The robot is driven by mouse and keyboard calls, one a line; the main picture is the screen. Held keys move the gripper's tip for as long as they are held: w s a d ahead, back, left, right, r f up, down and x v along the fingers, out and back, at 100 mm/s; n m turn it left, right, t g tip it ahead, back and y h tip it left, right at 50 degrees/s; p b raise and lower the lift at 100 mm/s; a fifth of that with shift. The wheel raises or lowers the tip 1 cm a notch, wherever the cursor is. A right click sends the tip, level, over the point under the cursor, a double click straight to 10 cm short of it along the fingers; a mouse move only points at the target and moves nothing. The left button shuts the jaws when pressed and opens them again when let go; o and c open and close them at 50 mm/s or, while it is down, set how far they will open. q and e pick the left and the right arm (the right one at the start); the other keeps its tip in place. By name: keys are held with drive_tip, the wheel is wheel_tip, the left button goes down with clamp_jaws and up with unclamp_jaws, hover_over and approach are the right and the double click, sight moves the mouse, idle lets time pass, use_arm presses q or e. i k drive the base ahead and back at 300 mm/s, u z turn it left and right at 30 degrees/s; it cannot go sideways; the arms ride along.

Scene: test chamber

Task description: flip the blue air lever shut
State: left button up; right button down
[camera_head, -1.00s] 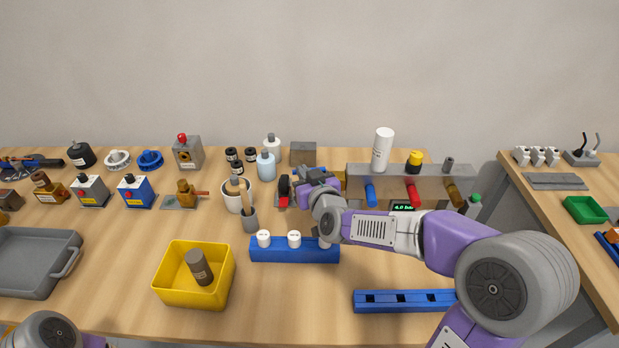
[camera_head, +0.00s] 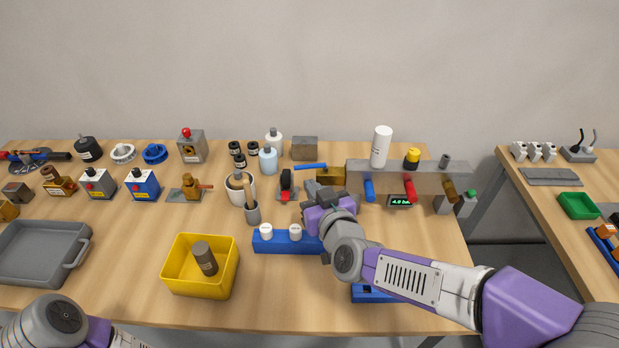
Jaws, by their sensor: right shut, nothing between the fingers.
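A blue lever (camera_head: 311,167) points left from a brass valve body (camera_head: 331,178) at the left end of the grey manifold (camera_head: 432,181). It lies roughly level, along the manifold's line. A second blue handle (camera_head: 369,190) hangs down the manifold's front. My right gripper (camera_head: 313,188) is shut and empty, just in front of and below the brass valve. It appears apart from the blue lever, and its fingertips are partly hard to make out. My left arm shows at the bottom left, but its gripper is out of the picture.
A red handle (camera_head: 410,190) and a brown one (camera_head: 449,191) hang beside the second blue handle. A black-and-red device (camera_head: 287,185) stands left of my right gripper. A blue rack (camera_head: 272,241) with white-capped items and a yellow bin (camera_head: 200,285) are nearer me.

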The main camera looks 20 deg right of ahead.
sight(325, 168)
drive_tip(key=z, duration=0.1)
drive_tip(key=k, duration=1)
drive_tip(key=u, duration=0.1)
